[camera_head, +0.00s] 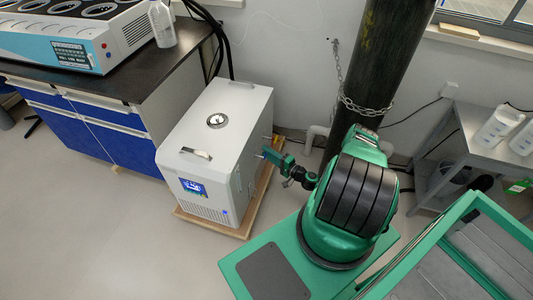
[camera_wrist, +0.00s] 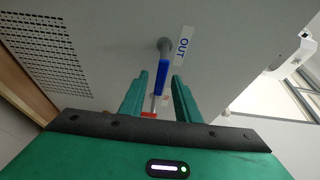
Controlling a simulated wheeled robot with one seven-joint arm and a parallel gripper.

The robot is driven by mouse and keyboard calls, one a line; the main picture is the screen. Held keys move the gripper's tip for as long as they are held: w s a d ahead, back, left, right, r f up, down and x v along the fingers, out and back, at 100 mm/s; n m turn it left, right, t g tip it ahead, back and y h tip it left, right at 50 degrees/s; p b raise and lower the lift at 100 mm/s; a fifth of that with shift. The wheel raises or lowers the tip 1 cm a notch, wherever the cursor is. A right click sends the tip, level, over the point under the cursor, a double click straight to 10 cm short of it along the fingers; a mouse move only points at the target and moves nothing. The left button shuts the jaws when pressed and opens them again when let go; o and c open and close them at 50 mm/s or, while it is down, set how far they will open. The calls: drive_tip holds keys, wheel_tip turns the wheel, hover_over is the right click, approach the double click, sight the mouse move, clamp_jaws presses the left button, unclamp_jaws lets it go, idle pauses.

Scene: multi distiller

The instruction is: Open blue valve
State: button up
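The blue valve handle (camera_wrist: 161,80) is a blue lever below a grey pipe stub, beside a label reading OUT (camera_wrist: 184,45) on the white machine's panel. My gripper (camera_wrist: 160,75) is open, with one green finger on each side of the blue lever and visible gaps between. Part of a red piece (camera_wrist: 148,115) shows lower down, partly hidden by my gripper's dark edge. In the head view, my gripper (camera_head: 268,154) is at the right side of the white machine (camera_head: 213,125). The blue lever cannot be made out there.
The white machine stands on a wooden base (camera_head: 215,228). A dark bench (camera_head: 100,85) with blue drawers is at its left. A thick dark column (camera_head: 375,60) with a chain stands behind my arm. A grey shelf table (camera_head: 465,150) is at right. Open floor lies at front left.

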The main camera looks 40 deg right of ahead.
drive_tip(key=v, duration=1)
idle(0.3)
wheel_tip(320, 180, up, 36)
drive_tip(key=s+n+g, duration=0.2)
drive_tip(key=n+g, duration=0.9)
drive_tip(key=g, duration=0.5)
drive_tip(key=s+a+r+m+g+h, duration=0.1)
drive_tip(key=s+a+r+h, duration=0.15)
drive_tip(key=s+r, duration=0.45)
drive_tip(key=s+a+r+h, duration=0.1)
drive_tip(key=s+a+r, duration=0.2)
drive_tip(key=s+r, duration=0.35)
drive_tip(key=s+a+r+m, duration=0.1)
drive_tip(key=s+a+r, duration=0.1)
drive_tip(key=s, duration=0.4)
drive_tip(key=s+a+r+h, duration=0.1)
drive_tip(key=s+a+r, duration=0.1)
drive_tip(key=s+r, duration=0.3)
drive_tip(key=shift+s+a+r+m, duration=0.2)
drive_tip(key=shift+s+m, duration=0.2)
drive_tip(key=shift+s, duration=0.4)
